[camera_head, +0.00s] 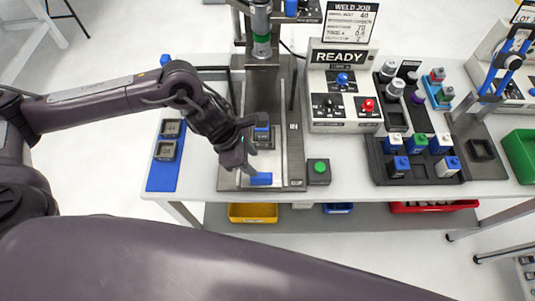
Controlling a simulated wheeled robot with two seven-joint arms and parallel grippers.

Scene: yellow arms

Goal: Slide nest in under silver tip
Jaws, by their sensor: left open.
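The nest (265,144) is a dark block in the slide track of the press base (290,165), with a blue piece at its back. A blue handle (261,179) sits at the front of the track. The silver tip (262,48) hangs on the press column, above and behind the nest. My left gripper (249,147) comes in from the left, open, over the left side of the nest and just behind the blue handle. It partly hides both, and I cannot tell whether it touches them. My right gripper is not in view.
A blue strip (163,183) with two dark blocks lies left of the press. A green button box (319,172) stands close right. The control box (344,90) reads READY. A dark tray (428,179) of capped parts and a green bin (521,155) are farther right.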

